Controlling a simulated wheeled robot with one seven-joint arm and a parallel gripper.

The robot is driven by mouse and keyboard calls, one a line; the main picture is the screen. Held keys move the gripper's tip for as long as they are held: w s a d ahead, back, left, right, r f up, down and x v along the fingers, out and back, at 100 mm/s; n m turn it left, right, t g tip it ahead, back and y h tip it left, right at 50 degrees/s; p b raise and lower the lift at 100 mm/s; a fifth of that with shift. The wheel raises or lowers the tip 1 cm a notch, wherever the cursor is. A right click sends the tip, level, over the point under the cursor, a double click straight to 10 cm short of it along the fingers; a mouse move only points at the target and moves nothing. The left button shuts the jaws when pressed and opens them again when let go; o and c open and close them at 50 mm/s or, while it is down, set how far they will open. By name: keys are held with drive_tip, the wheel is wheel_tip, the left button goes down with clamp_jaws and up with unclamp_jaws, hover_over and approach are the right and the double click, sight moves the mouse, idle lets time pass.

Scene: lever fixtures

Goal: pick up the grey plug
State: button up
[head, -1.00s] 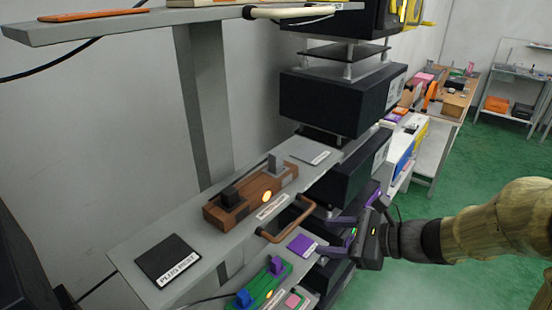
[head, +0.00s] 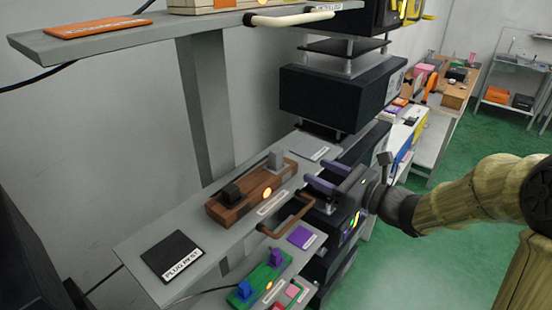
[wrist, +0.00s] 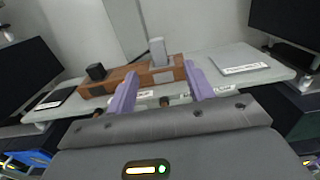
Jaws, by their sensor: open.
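The grey plug (head: 275,158) stands upright at the right end of a brown wooden block (head: 250,193) on the grey shelf. In the wrist view the grey plug (wrist: 158,51) rises from the block (wrist: 130,78), beyond the fingers and between their lines. My gripper (head: 313,174) is open and empty, with two purple fingers. It is in front and to the right of the plug, apart from it, and the fingers point toward the block. In the wrist view the gap between the fingertips (wrist: 160,80) faces the plug.
A black plug (head: 230,194) stands at the block's left end. A brown handle (head: 288,218) juts from the shelf's front edge below my gripper. A black pad (head: 172,256) labelled plug rest lies at left. A green block (head: 262,282) sits lower. An upper shelf (head: 100,38) overhangs.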

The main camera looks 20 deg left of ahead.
sight(280, 157)
drive_tip(key=p+x, duration=0.2)
drive_tip(key=x, duration=0.6)
drive_tip(key=shift+p, duration=0.4)
drive_tip(key=p+x, duration=0.1)
drive_tip(key=x, duration=0.1)
drive_tip(key=p+x, duration=0.2)
drive_tip(key=shift+s+a+f, duration=0.1)
drive_tip(key=shift+a+f, duration=0.05)
drive_tip(key=shift+a, duration=0.25)
drive_tip(key=shift+a+f, duration=0.2)
drive_tip(key=shift+a, duration=0.1)
drive_tip(key=c, duration=1.1)
drive_tip(key=shift+r, duration=0.1)
